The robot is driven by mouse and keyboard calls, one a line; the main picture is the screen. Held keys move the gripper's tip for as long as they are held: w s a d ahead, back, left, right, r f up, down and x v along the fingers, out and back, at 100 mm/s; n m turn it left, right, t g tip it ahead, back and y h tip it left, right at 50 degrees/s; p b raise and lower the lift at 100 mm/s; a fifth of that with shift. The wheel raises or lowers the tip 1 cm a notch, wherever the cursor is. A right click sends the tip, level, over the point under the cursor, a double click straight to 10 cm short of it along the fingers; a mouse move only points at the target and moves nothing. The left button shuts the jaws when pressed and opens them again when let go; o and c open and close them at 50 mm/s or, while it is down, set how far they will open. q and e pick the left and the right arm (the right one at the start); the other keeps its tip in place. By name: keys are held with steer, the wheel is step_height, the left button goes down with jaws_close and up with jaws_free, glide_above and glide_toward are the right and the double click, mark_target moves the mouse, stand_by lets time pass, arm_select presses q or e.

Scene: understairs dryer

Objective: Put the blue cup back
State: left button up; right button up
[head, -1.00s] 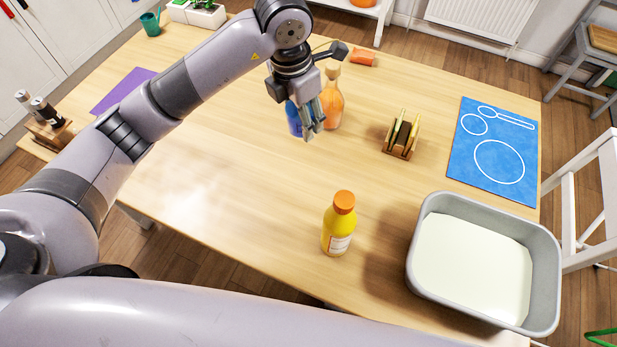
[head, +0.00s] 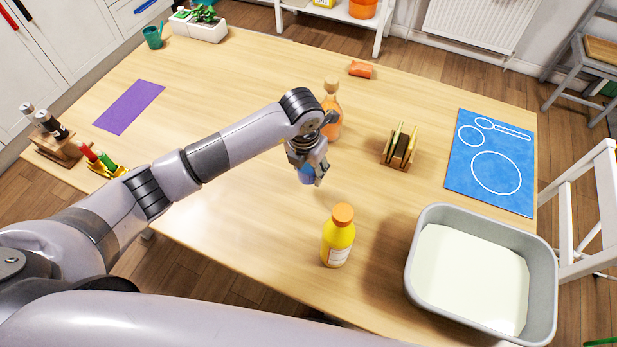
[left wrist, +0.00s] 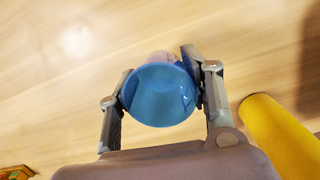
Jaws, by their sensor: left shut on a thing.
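The blue cup (head: 306,176) is in my left gripper (head: 312,178), over the middle of the table in the head view; the hand hides much of it. In the left wrist view the cup (left wrist: 160,95) sits between the two fingers of the gripper (left wrist: 162,98), which press on its sides, and I look at its round blue end. A blue mat (head: 490,160) with white outlines, a small circle, a large circle and a spoon shape, lies at the right of the table; nothing is on it. My right gripper is not in view.
A yellow bottle (head: 338,236) stands close to the cup, to its lower right. An orange bottle (head: 332,110) stands behind it. A wooden rack (head: 399,147) and a grey basin (head: 540,290) are on the right. A purple mat (head: 128,106) lies at the left.

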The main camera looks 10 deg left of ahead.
mark_target(308, 188)
arm_select(q)
step_height(308, 188, down, 5)
steer(key=shift+f, duration=0.45)
steer(key=shift+f, duration=0.1)
steer(key=o, duration=0.7)
steer(key=shift+f, duration=0.1)
steer(key=o, duration=0.5)
